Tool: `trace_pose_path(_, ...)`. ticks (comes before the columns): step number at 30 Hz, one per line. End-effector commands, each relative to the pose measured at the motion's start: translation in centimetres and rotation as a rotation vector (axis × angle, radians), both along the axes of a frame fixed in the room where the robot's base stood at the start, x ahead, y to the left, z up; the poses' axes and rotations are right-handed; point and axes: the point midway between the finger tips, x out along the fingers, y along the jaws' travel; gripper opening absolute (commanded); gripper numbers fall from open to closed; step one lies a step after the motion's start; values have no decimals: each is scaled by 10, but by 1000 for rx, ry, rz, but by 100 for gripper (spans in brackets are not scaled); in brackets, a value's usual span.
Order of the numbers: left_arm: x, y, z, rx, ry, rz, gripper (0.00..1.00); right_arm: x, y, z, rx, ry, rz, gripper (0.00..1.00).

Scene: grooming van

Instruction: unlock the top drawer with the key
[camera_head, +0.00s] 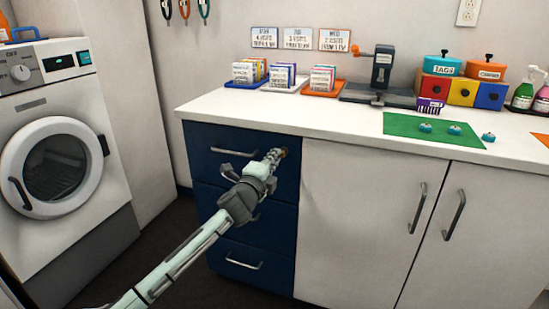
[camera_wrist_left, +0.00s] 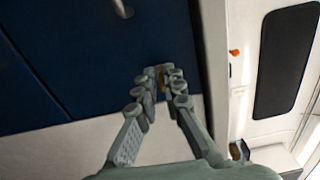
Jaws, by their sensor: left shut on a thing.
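The top drawer (camera_head: 215,136) is the uppermost dark blue drawer under the white counter, and it is closed. Its bar handle (camera_head: 232,153) is left of my left gripper (camera_head: 274,156). The gripper's fingertips are at the drawer's upper right. In the left wrist view my left gripper (camera_wrist_left: 161,78) is nearly closed, with a small brass-coloured bit (camera_wrist_left: 161,79) between its fingertips, which looks like the key. The fingers hide most of the key and the lock, so I cannot tell how far the key is in. My right gripper is out of view.
The white counter (camera_head: 330,119) is above the drawers, with card trays, a clamp tool (camera_head: 383,75) and a green mat (camera_head: 400,125) on it. White cupboard doors (camera_head: 350,210) are right of the drawers. A washing machine (camera_head: 60,160) stands at the left.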

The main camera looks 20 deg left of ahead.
Motion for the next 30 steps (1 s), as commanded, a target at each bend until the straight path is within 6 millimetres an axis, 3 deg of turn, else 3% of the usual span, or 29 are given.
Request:
trace_pose_path(21,0,1,0,-79,2,2,0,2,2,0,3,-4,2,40)
trace_pose_path(22,0,1,0,-79,2,2,10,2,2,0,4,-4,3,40)
trace_pose_path(27,0,1,0,-78,2,2,29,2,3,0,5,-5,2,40)
trace_pose_path(30,0,1,0,-78,3,1,29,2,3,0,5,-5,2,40)
